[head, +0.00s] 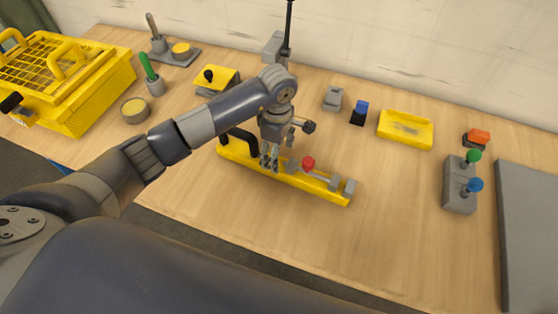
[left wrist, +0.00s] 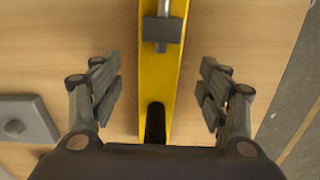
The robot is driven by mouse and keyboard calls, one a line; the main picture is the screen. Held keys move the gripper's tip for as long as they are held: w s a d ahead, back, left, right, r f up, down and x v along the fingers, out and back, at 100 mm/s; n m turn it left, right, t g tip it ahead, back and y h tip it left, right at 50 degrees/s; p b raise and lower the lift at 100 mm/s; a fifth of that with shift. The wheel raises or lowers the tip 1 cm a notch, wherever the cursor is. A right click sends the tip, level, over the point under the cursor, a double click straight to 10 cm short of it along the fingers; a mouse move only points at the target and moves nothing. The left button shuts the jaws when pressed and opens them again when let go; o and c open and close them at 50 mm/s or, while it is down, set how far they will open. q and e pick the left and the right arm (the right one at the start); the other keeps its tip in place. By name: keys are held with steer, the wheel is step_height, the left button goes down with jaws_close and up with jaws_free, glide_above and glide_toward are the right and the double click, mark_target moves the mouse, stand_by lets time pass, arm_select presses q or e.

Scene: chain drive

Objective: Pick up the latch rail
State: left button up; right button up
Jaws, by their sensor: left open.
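The latch rail (head: 290,180) is a long yellow bar lying on the wooden table, with a black handle (head: 240,138) at its left end, a red knob (head: 308,163) and grey metal parts along its top. My left gripper (head: 269,161) points down at the rail, between the handle and the red knob. In the left wrist view the yellow bar (left wrist: 172,80) runs up the middle. The open fingers (left wrist: 160,92) stand on both sides of it, apart from it. A grey block with a rod (left wrist: 163,30) shows on the bar. My right gripper is not in view.
A yellow crate with a grid top (head: 100,85) stands at the back left. Small pots and a yellow block (head: 218,80) lie behind my arm. A yellow tray (head: 405,130) and a grey box with green and blue knobs (head: 460,190) stand right. Table front of the rail is clear.

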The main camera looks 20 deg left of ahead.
mark_target(282, 161)
arm_select(q)
steer(key=shift+f, duration=0.75)
steer(key=shift+w+f+p, duration=0.1)
steer(key=shift+f+p, duration=0.25)
step_height(282, 161, down, 4)
steer(key=shift+d+f+p, duration=0.1)
steer(key=shift+p, duration=0.7)
steer(key=shift+f, duration=0.3)
steer(key=shift+c, duration=0.5)
steer(key=c, duration=1.4)
steer(key=shift+r, duration=0.1)
jaws_close()
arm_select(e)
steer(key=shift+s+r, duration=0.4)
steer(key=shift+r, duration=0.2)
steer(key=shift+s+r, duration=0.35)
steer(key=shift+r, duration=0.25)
arm_select(q)
steer(key=shift+r, duration=0.15)
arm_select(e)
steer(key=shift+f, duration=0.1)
